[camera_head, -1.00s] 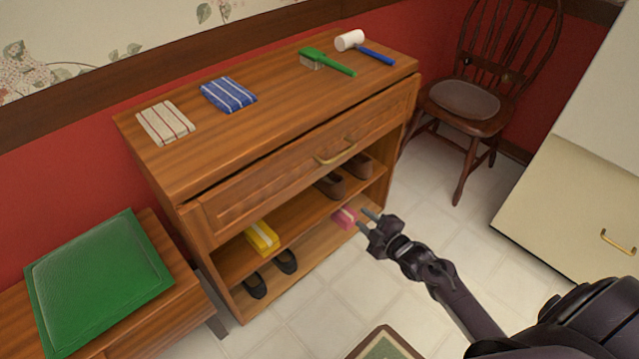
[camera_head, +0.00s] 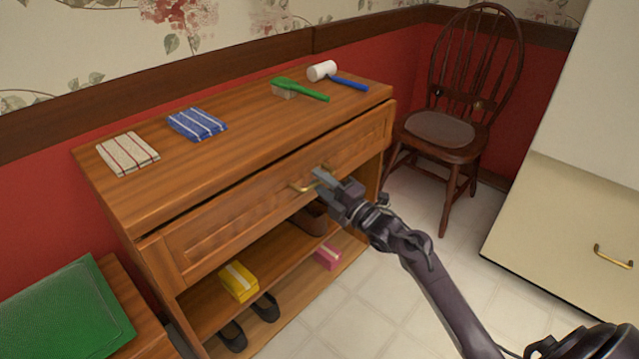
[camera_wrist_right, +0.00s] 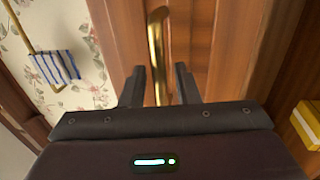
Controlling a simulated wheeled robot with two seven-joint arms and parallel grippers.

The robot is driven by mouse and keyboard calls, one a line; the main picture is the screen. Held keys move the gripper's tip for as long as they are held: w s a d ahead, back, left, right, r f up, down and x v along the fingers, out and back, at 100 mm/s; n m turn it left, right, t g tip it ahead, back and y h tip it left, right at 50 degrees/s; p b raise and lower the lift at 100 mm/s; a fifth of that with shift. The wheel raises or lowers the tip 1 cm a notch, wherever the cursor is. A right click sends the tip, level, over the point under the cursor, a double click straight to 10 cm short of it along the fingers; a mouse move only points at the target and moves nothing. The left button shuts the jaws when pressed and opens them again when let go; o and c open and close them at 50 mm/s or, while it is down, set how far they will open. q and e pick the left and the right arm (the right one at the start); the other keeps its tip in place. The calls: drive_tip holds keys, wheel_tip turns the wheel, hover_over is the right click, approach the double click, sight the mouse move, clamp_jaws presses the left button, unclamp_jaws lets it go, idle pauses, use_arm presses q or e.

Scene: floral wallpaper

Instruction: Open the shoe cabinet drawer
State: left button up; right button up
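The wooden shoe cabinet (camera_head: 110,195) stands against the red wall, with one wide drawer (camera_head: 220,222) under its top. The drawer looks closed. Its brass handle (camera_head: 302,187) is at the middle of the drawer front and also shows in the right wrist view (camera_wrist_right: 157,50). My right gripper (camera_head: 320,182) is at the handle. In the right wrist view its two fingers (camera_wrist_right: 160,88) are apart, with the lower end of the handle between them and a gap on each side. My left gripper is not in view.
On the cabinet top lie folded cloths (camera_head: 197,124), a green brush (camera_head: 300,89) and a white-and-blue mallet (camera_head: 322,71). Shoes (camera_head: 232,336) and boxes (camera_head: 238,282) sit on the open shelves below. A chair (camera_head: 440,130) stands to the right. The tiled floor in front is clear.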

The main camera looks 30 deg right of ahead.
drive_tip(key=shift+w+a, duration=0.1)
drive_tip(key=shift+w, duration=0.2)
clamp_jaws()
drive_tip(key=shift+s, duration=0.15)
